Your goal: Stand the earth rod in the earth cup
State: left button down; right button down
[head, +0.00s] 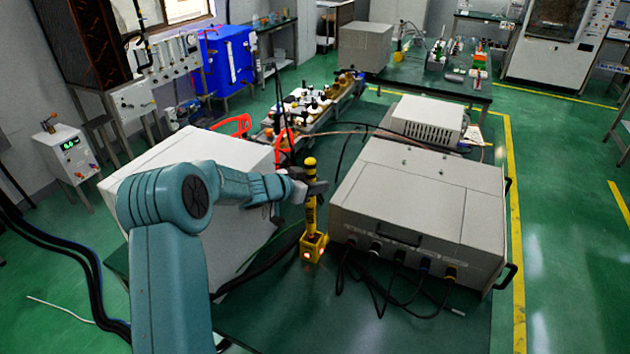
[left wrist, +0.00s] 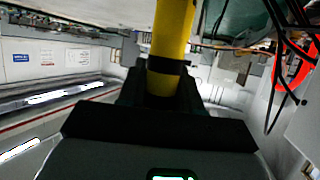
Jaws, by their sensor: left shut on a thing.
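The earth rod (head: 311,190) is a yellow rod with dark markings and a rounded top. It stands about upright in the head view, its lower end at the yellow earth cup (head: 314,246) on the green table. The cup is a small square block with a glowing spot on its front. Whether the rod's end is inside the cup or just behind its rim I cannot tell. My left gripper (head: 312,190) is shut on the rod's upper part. The left wrist view shows the yellow rod (left wrist: 172,35) between the dark fingers (left wrist: 168,85). My right gripper is not in view.
A large grey cabinet (head: 425,205) with dark cables stands close right of the cup. A white box (head: 190,155) stands left, behind my left arm. Red handles (head: 284,147) and a manifold (head: 305,108) lie behind. The table's front (head: 330,315) is mostly clear apart from cables.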

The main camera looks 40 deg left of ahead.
pick_arm(q)
notch_tip(320, 180, down, 4)
jog(key=shift+w+d+f+b, duration=0.1)
jog(key=shift+d+f+b, duration=0.05)
jog(key=shift+b, duration=1.05)
jog(key=shift+f, duration=0.55)
jog(key=c, duration=0.7)
grip_release()
